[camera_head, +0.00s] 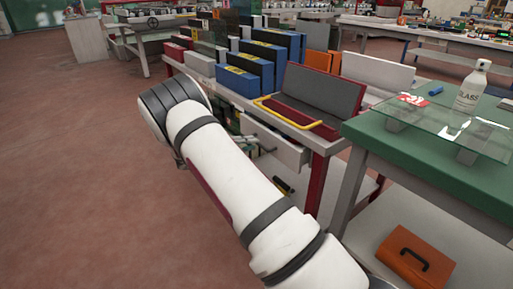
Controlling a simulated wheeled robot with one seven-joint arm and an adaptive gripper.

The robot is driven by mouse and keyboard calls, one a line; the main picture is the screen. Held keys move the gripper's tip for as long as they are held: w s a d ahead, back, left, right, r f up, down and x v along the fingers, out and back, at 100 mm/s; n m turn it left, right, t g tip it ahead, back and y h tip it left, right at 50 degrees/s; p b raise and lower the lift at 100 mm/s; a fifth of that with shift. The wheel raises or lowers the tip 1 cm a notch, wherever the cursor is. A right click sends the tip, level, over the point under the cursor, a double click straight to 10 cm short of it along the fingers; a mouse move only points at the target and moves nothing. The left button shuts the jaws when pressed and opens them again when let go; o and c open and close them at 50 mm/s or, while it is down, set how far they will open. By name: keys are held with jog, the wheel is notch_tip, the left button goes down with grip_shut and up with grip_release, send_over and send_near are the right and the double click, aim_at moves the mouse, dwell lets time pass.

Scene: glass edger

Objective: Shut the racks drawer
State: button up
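The racks drawer (273,141) is a pale grey drawer under the edge of the table that carries the racks. It stands pulled out towards the aisle. My white and dark grey arm crosses the view in front of it and covers part of the area to its left. My gripper cannot be made out; the arm hides the space where its end bends down. Whether anything touches the drawer cannot be seen.
A red-and-grey rack with a yellow handle (289,112) lies above the drawer. Blue binders (241,82) stand behind it. A green-topped bench (425,150) with a glass sheet and a spray bottle (470,88) is at right. An orange case (415,259) sits below. Floor at left is clear.

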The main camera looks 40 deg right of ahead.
aim_at(264, 139)
jog(key=shift+b+x, duration=0.5)
jog(key=shift+x, duration=1.4)
grip_shut()
jog(key=shift+d, duration=0.1)
jog(key=shift+w+d+r+p, duration=0.1)
jog(key=shift+d+p, duration=0.95)
jog(key=shift+d, duration=1)
grip_release()
jog(key=shift+d, duration=0.15)
